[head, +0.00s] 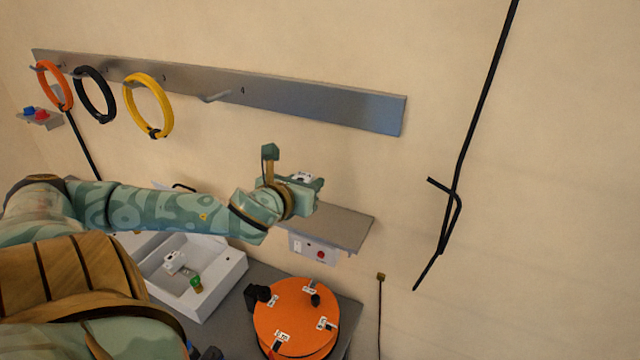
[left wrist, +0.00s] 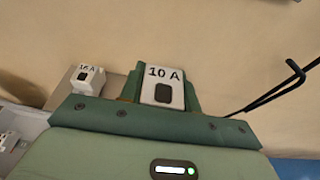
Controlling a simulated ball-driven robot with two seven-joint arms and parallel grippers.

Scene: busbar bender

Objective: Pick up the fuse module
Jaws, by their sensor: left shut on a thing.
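My left gripper (head: 312,184) is at the wall shelf (head: 350,228) in the head view. In the left wrist view its green fingers (left wrist: 162,92) are shut around a white fuse module (left wrist: 162,74) marked 10 A, with a dark square on its face. A second white module (left wrist: 88,77), marked 16 A, stands apart to the left. In the head view a small white module top (head: 302,177) shows at the gripper, its label too small to read. The gripper covers part of the shelf. My right gripper is not in view.
A grey rail (head: 320,98) with orange, black and yellow rings (head: 148,105) runs along the wall above. Below are a white tray (head: 232,275) and an orange drum (head: 300,315). A black rod (head: 470,140) hangs at the right.

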